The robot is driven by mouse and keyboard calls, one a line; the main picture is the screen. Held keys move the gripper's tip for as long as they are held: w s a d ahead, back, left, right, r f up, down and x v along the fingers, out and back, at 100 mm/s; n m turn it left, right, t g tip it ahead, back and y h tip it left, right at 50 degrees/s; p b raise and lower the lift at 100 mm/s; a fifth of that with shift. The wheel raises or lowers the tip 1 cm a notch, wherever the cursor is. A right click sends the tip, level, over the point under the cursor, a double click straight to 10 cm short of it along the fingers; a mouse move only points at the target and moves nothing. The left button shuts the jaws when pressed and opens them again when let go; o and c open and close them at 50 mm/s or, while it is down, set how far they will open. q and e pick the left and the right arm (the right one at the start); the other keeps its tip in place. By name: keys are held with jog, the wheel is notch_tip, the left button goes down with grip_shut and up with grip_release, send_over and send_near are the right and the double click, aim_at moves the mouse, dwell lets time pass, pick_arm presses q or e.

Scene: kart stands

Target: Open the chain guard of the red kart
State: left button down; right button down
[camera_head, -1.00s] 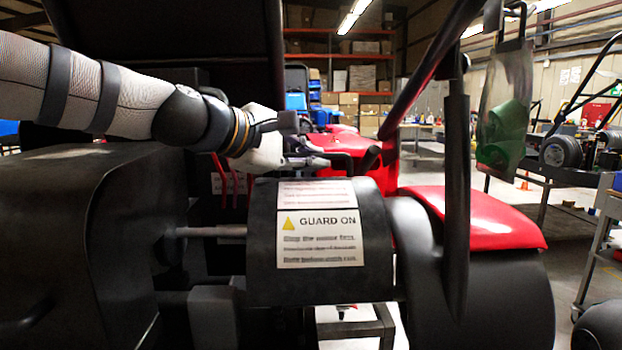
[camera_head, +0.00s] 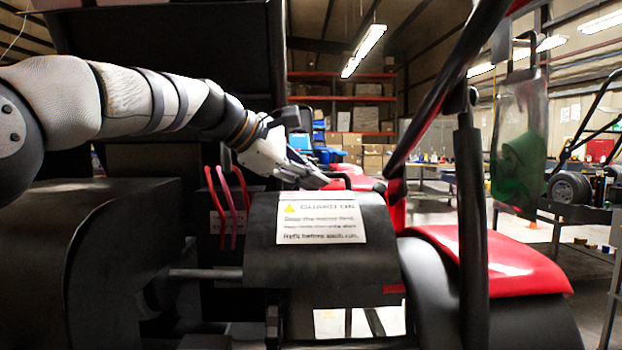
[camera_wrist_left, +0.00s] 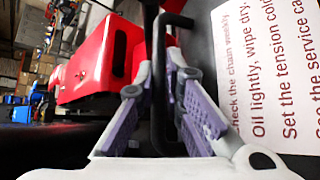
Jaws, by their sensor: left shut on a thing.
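The chain guard (camera_head: 265,262) is a black curved cover on the red kart (camera_head: 500,262). Its "GUARD ON" label (camera_head: 320,218) now sits at the guard's upper edge, so the guard is rolled partly back. My left gripper (camera_head: 322,181) is at the far side of the guard's top. In the left wrist view, a black bent handle (camera_wrist_left: 161,110) runs between the purple-padded fingers, and the gripper (camera_wrist_left: 158,82) is shut on it. A second printed label (camera_wrist_left: 270,70) on the guard lies beside the handle. My right gripper is not in view.
A dark bar (camera_head: 470,220) stands upright at the right, with a hanging translucent green sheet (camera_head: 520,150) beyond it. A black block-like housing (camera_head: 90,260) fills the left. Shelves with boxes (camera_head: 350,125) and workbenches are far behind.

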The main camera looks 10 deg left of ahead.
pick_arm(q)
jog(key=c, duration=2)
grip_release()
jog(key=shift+o, duration=0.2)
